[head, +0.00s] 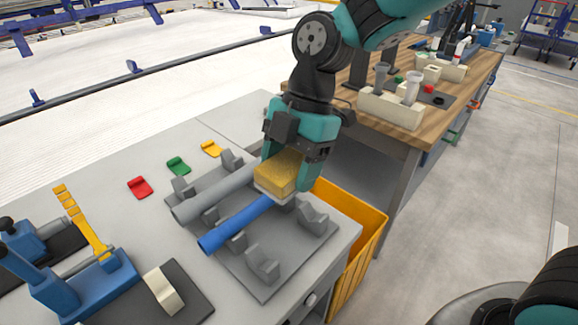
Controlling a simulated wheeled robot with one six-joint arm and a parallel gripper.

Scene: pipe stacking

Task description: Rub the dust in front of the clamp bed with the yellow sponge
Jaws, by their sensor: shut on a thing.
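My gripper (289,172) is shut on the yellow sponge (281,168), which has a pale lower layer. It holds the sponge over the clamp bed (266,283), a grey plate with several upright grey clamps. A grey pipe (215,194) and a blue pipe (236,224) lie side by side on the bed. The sponge covers the far end of the blue pipe from view, and I cannot tell whether it touches the pipe. I see no dust that I can make out; the gripper and sponge hide part of the bed.
Red (138,187), green (178,166) and yellow (211,149) small pieces lie left of the bed. A yellow crate (360,250) sits right of the grey table. A wooden workbench (462,93) stands behind.

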